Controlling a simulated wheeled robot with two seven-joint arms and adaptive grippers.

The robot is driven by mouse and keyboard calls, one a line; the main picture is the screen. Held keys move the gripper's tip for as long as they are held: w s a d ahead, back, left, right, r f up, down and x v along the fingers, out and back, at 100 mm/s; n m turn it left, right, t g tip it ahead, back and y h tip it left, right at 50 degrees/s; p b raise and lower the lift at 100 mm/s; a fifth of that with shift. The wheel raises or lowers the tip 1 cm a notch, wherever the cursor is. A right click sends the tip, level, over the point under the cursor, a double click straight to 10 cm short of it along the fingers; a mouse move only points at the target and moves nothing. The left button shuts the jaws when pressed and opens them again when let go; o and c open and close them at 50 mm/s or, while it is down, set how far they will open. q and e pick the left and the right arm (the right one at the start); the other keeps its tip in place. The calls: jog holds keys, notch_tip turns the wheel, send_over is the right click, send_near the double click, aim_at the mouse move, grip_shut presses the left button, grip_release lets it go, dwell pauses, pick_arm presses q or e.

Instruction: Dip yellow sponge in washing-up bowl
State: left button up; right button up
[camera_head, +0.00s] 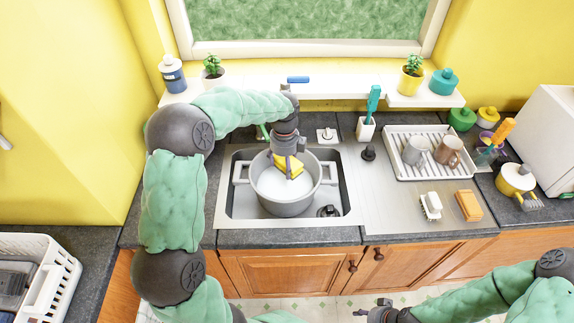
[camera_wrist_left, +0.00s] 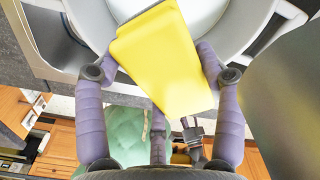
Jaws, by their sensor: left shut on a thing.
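The yellow sponge (camera_head: 291,164) is held in my left gripper (camera_head: 287,169), which points down over the washing-up bowl. In the left wrist view the sponge (camera_wrist_left: 165,60) sits between the two fingers of the left gripper (camera_wrist_left: 160,62), tilted. The washing-up bowl (camera_head: 283,209) is a grey, two-handled round vessel in the sink, with white contents. Its rim (camera_wrist_left: 237,38) shows behind the sponge in the wrist view. I cannot tell whether the sponge touches the contents. My right gripper (camera_head: 374,311) is low at the bottom edge, away from the counter; its jaws are unclear.
The steel sink (camera_head: 239,207) surrounds the bowl. Right of it are a dish rack (camera_head: 400,173) with mugs, a white brush (camera_head: 430,206) and an orange block (camera_head: 468,205). A windowsill (camera_head: 330,90) with plants runs behind. A white crate (camera_head: 62,275) stands at left.

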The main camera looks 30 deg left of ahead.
pick_arm(q)
jog(key=shift+w, duration=0.5)
jog(key=shift+s+f+b, duration=0.2)
jog(key=shift+f+b, duration=4.4)
jog(key=shift+f, duration=3.7)
pick_arm(e)
notch_tip(320, 180, down, 9)
jog(key=shift+w, duration=0.35)
pick_arm(q)
jog(key=shift+r, duration=0.1)
notch_tip(320, 180, up, 16)
jog(key=p, duration=1.3)
pick_arm(e)
notch_tip(320, 180, up, 13)
pick_arm(q)
jog(key=shift+f, duration=0.2)
pick_arm(e)
jog(key=shift+f, duration=0.15)
